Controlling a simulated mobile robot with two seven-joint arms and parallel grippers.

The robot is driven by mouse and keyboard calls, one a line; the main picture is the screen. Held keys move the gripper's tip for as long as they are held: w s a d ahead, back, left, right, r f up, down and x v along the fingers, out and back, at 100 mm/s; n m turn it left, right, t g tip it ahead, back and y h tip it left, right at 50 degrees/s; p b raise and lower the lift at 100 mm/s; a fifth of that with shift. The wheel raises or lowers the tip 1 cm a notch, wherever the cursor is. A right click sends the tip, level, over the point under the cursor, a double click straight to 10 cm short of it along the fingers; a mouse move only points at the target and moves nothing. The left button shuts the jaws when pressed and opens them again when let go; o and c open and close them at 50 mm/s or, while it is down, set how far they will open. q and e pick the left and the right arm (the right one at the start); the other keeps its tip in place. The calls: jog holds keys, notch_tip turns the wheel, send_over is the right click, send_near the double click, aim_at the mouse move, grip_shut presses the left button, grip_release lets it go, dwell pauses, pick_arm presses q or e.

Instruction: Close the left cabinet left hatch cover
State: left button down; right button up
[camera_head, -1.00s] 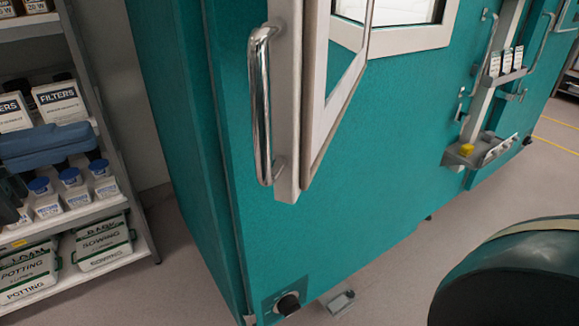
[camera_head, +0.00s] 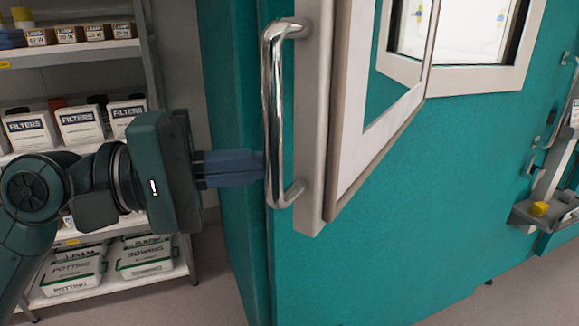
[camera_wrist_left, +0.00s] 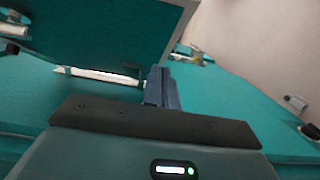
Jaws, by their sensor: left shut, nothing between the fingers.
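The hatch cover (camera_head: 376,125) of the teal cabinet (camera_head: 400,220) stands open in the head view, swung outward and seen nearly edge-on. It has a pale frame around a teal panel. A chrome bar handle (camera_head: 272,110) stands upright along its left edge. My left gripper (camera_head: 262,167) comes from the left with its blue fingers together and empty. Their tips meet the lower part of the handle in the picture; I cannot tell whether they touch it. The left wrist view shows the closed fingers (camera_wrist_left: 158,86) in front of teal surfaces. My right gripper is out of view.
A shelf rack with filter boxes (camera_head: 80,125) and potting bins (camera_head: 72,272) stands at the left, behind my left arm. A pale-framed window (camera_head: 470,80) lies behind the cover. A bracket with a yellow item (camera_head: 540,208) sticks out at the right. Floor shows at the lower right.

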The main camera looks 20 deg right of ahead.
pick_arm(q)
jog(key=shift+s+d, duration=1.4)
jog(key=shift+s, duration=0.25)
